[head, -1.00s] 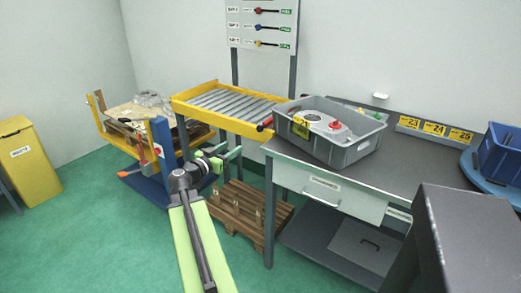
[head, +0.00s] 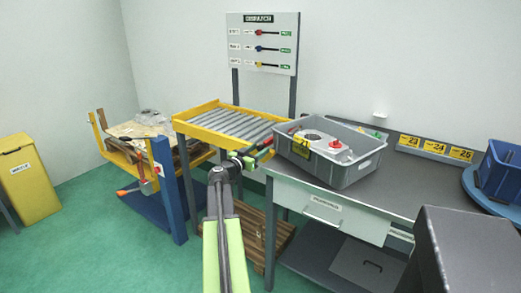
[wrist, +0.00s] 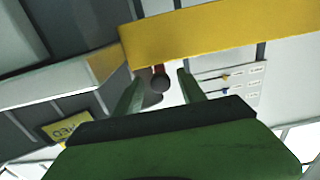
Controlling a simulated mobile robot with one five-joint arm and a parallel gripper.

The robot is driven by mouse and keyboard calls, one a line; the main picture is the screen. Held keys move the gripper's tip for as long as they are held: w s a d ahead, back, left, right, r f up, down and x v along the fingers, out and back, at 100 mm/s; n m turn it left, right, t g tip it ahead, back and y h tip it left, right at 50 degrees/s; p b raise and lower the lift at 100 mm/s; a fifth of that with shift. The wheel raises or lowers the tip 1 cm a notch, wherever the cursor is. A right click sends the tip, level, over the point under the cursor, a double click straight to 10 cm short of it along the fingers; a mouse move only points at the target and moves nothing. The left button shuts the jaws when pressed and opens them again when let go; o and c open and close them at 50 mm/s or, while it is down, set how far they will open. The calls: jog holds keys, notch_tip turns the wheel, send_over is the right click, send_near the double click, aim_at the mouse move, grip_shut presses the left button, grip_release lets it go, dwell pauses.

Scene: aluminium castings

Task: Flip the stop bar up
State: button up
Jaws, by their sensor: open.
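The roller conveyor (head: 230,122) has a yellow frame and grey rollers. The stop bar (head: 268,141) is a small red piece at its right end beside the table, partly hidden by my gripper (head: 262,155) in the head view. In the wrist view, a dark round knob on a short red stem, apparently the stop bar's end (wrist: 155,85), shows between the two green fingers of my gripper (wrist: 160,77). The fingers are open, one on each side of the knob. I cannot tell whether they touch it.
A grey crate (head: 340,176) with castings stands on the table (head: 395,192) close to the right of my gripper. A wooden pallet (head: 262,235) lies below the conveyor. A blue-and-yellow cart (head: 165,180) stands left. A dispatch board (head: 262,42) rises behind.

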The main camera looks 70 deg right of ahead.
jog(key=shift+x, duration=0.8)
grip_shut()
dwell(0.9)
